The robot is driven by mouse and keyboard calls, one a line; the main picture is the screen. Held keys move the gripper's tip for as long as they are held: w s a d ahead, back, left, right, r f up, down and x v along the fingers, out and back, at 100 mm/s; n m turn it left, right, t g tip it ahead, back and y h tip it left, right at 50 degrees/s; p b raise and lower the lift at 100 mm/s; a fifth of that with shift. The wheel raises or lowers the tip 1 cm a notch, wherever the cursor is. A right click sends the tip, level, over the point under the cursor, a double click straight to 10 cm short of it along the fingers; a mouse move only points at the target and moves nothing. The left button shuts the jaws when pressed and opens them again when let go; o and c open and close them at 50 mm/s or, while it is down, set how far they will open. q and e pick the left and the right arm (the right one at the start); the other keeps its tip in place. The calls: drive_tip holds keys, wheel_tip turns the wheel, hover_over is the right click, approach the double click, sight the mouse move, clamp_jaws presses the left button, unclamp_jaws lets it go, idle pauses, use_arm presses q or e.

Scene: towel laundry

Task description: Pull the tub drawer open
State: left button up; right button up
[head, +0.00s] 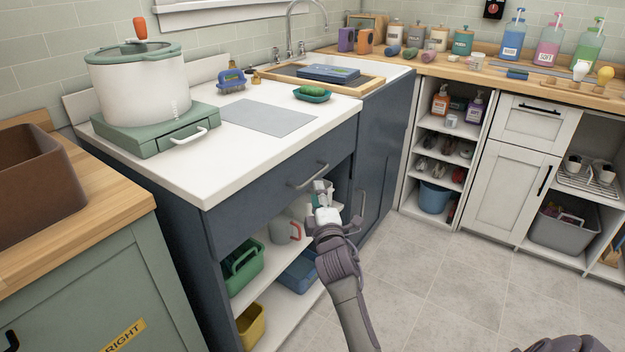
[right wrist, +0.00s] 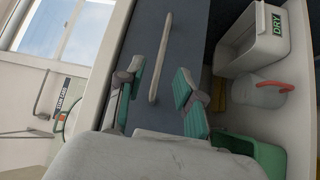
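A white tub (head: 140,88) with a green lid and orange knob stands on a green base (head: 155,131). The base's drawer front, with a white handle (head: 188,136), looks closed. Below the white counter is a shut navy drawer (head: 270,177) with a pale bar handle (head: 308,177). My right gripper (head: 324,200) is just below and in front of that bar. In the right wrist view its teal-padded fingers (right wrist: 158,76) are apart, and the bar (right wrist: 161,58) shows between and beyond them, with no clear contact. My left gripper is out of view.
Open shelves (head: 266,298) under the navy drawer hold a green bin (head: 243,268), a pitcher with a red handle (head: 284,231) and a white caddy marked DRY (right wrist: 262,40). A wooden-topped cabinet (head: 100,205) stands at the left. The tiled floor (head: 430,290) at right is clear.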

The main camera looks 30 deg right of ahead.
sight(313, 177)
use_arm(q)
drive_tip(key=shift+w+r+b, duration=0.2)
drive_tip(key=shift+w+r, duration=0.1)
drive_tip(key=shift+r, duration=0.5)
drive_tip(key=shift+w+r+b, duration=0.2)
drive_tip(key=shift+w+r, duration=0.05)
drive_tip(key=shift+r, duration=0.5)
use_arm(e)
drive_tip(key=shift+x, duration=3.8)
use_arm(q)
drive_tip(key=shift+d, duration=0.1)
use_arm(e)
clamp_jaws()
drive_tip(key=shift+f, duration=0.1)
